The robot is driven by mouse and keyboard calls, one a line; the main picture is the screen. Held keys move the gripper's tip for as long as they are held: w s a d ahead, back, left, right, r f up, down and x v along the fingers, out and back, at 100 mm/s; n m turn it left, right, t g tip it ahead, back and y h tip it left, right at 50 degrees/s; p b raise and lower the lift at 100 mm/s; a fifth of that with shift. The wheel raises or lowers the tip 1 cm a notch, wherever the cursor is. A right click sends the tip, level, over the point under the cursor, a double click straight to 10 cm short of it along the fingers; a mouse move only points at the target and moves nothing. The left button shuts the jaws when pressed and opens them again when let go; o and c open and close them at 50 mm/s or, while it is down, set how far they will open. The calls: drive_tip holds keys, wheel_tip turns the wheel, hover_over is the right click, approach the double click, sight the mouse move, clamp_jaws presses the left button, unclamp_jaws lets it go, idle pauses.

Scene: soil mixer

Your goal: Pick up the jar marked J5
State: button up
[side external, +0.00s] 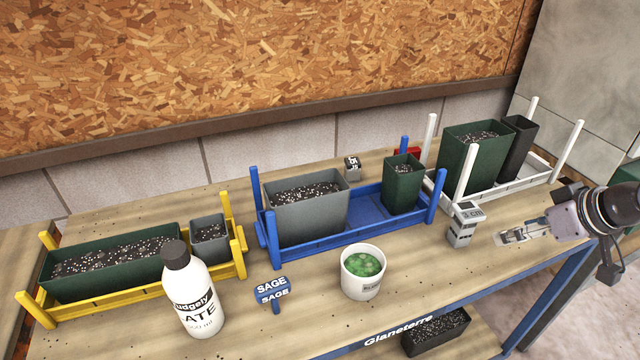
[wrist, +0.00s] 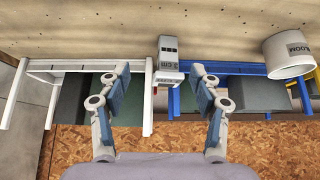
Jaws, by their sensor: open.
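I cannot read a J5 mark on anything in view. A white round pot (side external: 362,272) with green contents stands on the bench, front middle; part of it shows at the right of the wrist view (wrist: 290,52), with a label ending in "OOM". A white bottle with a dark cap (side external: 195,298) stands at the front left. A small grey block marked "3 cm" (side external: 463,225) stands just left of my gripper (side external: 525,233). In the wrist view my gripper (wrist: 160,74) is open, its fingers apart and empty, with the grey block (wrist: 168,52) beyond, between the fingertips.
Yellow (side external: 240,262), blue (side external: 345,237) and white (side external: 520,183) racks hold planters of dark soil. A blue SAGE sign (side external: 270,290) stands at the front. A small dark block (side external: 352,168) and a red item (side external: 407,153) sit behind the blue rack.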

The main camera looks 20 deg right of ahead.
drive_tip(key=w+a+r, duration=0.2)
drive_tip(key=w+a, duration=0.1)
drive_tip(key=w, duration=0.6)
drive_tip(key=w+a+r+m+g, duration=0.1)
drive_tip(key=w+a+r, duration=0.1)
drive_tip(key=w, duration=0.7)
drive_tip(key=w+a+r+g, duration=0.1)
drive_tip(key=w+a, duration=0.3)
drive_tip(key=w, duration=0.5)
drive_tip(key=shift+a+r+m, duration=0.2)
drive_tip(key=shift+r+m, duration=0.1)
drive_tip(key=shift+r, duration=0.15)
approach(354, 163)
drive_tip(key=w, duration=0.1)
drive_tip(key=shift+m+g+h, duration=0.3)
drive_tip(key=shift+h, duration=0.1)
drive_tip(key=x, duration=0.4)
drive_tip(key=a+x, duration=0.1)
drive_tip(key=x, duration=0.1)
drive_tip(key=shift+w+f, duration=0.15)
drive_tip(key=shift+f, duration=0.25)
drive_tip(key=shift+d+x, duration=0.2)
drive_tip(key=shift+x, duration=2.5)
drive_tip(key=c, duration=1.3)
